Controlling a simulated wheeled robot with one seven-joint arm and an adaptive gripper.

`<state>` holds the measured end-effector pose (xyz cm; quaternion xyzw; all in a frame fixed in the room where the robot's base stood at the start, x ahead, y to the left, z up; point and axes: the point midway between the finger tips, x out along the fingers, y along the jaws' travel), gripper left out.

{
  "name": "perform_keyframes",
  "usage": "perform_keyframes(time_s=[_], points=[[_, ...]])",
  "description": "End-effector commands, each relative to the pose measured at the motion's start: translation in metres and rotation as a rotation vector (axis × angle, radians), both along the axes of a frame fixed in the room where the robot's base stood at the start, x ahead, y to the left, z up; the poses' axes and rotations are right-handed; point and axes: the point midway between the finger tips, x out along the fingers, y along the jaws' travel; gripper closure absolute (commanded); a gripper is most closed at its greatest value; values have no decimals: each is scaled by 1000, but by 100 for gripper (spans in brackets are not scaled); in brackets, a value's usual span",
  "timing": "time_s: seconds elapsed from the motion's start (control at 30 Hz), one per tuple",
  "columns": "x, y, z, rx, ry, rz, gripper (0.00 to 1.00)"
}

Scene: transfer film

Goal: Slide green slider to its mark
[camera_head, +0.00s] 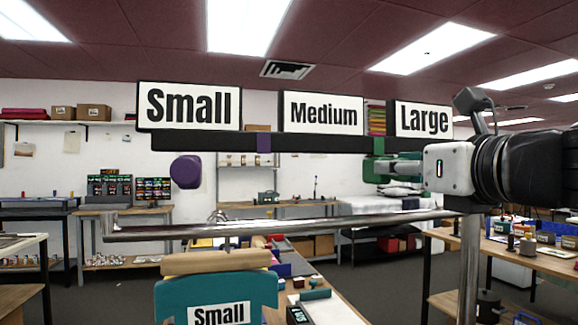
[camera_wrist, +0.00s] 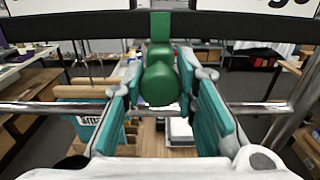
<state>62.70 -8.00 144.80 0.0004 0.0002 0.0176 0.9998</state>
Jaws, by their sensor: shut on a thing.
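The green slider (camera_wrist: 160,84) has a rounded knob on a stem below the black rail (camera_head: 330,147). A green band (camera_head: 378,146) crosses the rail between the Medium sign (camera_head: 323,113) and the Large sign (camera_head: 424,119). My gripper (camera_head: 385,168) comes in from the right and is shut on the green knob. In the wrist view its teal finger pads stand on both sides of the knob, which partly hides the stem.
A purple knob (camera_head: 186,172) hangs below the Small sign (camera_head: 190,106), and a purple band (camera_head: 263,142) crosses the rail. A metal bar (camera_head: 280,227) runs below the rail. A teal bin (camera_head: 216,292) labelled Small stands beneath, with tables behind.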

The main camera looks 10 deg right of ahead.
Motion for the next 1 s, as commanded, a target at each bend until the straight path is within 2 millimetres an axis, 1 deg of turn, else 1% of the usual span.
perform_keyframes(time_s=[0.23,0.27,0.3,0.33,0.37,0.63,0.73,0.87,1.0], points=[[0,0,1,-2,-1,-1,100],[0,0,1,-2,-1,-1,71],[0,0,1,-2,-1,-1,62],[0,0,1,-2,-1,-1,55],[0,0,0,-1,-1,-1,53],[0,0,0,-1,-1,-1,53],[-5,-1,1,-2,-3,-1,53],[-21,-2,2,-3,-5,-4,53],[-49,-3,2,-2,-7,-6,53]])
